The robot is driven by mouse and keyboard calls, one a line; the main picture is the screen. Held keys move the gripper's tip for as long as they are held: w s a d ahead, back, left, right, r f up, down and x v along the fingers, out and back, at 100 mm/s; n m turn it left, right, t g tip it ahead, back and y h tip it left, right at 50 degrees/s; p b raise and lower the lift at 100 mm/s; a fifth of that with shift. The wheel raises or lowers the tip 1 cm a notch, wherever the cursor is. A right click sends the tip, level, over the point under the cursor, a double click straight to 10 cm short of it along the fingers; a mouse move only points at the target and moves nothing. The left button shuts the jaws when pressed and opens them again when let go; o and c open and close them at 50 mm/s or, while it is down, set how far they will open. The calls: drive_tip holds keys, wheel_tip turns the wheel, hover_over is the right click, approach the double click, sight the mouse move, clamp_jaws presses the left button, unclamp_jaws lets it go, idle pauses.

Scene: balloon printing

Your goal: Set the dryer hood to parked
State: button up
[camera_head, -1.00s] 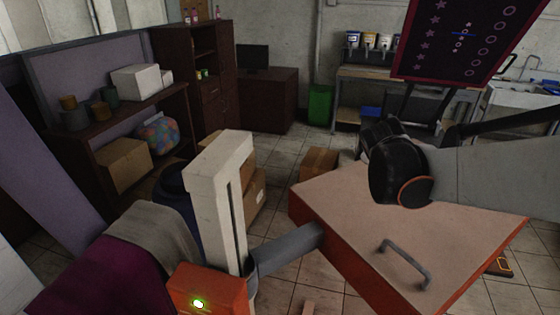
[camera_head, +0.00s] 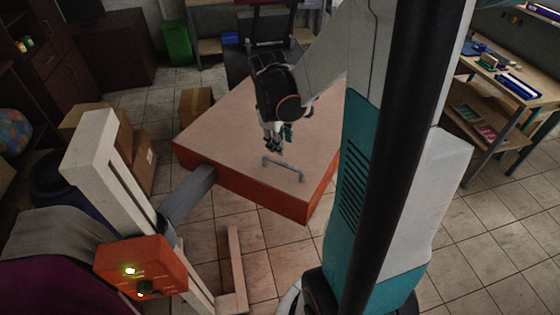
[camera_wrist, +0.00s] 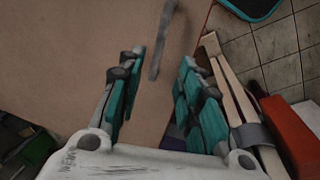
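The dryer hood (camera_head: 225,135) is a wide flat box with a tan top and orange sides, carried on a grey swing arm (camera_head: 188,192) from a cream post (camera_head: 112,170). A grey bar handle (camera_head: 283,168) sits on its top near the front edge. My gripper (camera_head: 275,146) points down over the hood beside the handle. In the wrist view my gripper (camera_wrist: 162,62) has its teal fingers apart, with the handle (camera_wrist: 165,38) showing between and beyond the tips. I cannot tell whether they touch it. The hood's underside is hidden.
An orange control box (camera_head: 142,268) with a lit green light is on the post. A maroon-and-grey draped shape (camera_head: 45,245) is at lower left. Cardboard boxes (camera_head: 140,160) stand behind the post. A workbench (camera_head: 510,75) is at right, with open tiled floor before it.

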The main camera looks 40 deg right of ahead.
sight(283, 163)
drive_tip(key=f+b, duration=0.2)
drive_tip(key=f, duration=0.1)
drive_tip(key=d+f+b, duration=0.1)
drive_tip(key=f+b, duration=0.1)
drive_tip(key=f, duration=0.2)
drive_tip(key=d+f+b, duration=0.1)
drive_tip(key=f+b, duration=0.2)
drive_tip(key=shift+w+f, duration=0.3)
clamp_jaws()
